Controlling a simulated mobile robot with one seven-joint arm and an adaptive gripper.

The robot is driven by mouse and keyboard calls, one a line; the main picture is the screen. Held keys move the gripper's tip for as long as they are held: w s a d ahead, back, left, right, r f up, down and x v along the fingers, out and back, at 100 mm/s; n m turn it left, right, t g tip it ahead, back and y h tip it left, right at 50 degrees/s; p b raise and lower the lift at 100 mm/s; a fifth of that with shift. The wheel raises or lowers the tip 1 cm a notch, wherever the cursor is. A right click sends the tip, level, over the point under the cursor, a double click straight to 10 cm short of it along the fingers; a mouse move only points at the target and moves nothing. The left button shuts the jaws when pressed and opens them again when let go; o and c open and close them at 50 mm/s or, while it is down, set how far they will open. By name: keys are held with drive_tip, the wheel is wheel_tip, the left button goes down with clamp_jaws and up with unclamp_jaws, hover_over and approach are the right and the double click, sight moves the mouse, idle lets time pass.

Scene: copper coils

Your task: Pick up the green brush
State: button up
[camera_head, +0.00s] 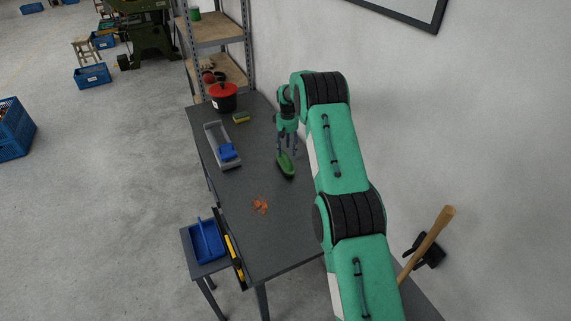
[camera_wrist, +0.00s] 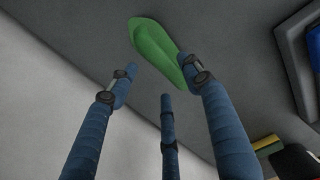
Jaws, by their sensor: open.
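In the wrist view the brush (camera_wrist: 155,48) lies at the top, beyond the fingertips. My gripper (camera_wrist: 153,82) shows three blue-grey fingers, spread apart and open, with nothing held between them. The right finger's tip overlaps the brush's lower end in that view; I cannot tell whether they touch.
A grey tray (camera_head: 212,133) with a blue item (camera_head: 228,152), a yellow-green sponge (camera_head: 241,117) and a red-lidded pot (camera_head: 222,97) stand left and behind. Copper pieces (camera_head: 260,205) lie in front. The wall (camera_head: 400,120) is close on the right.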

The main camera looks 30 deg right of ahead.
sight(287, 156)
drive_tip(key=shift+f, duration=0.25)
drive_tip(key=shift+f, duration=0.1)
drive_tip(key=shift+a+f, duration=0.15)
drive_tip(key=shift+f, duration=2.35)
clamp_jaws()
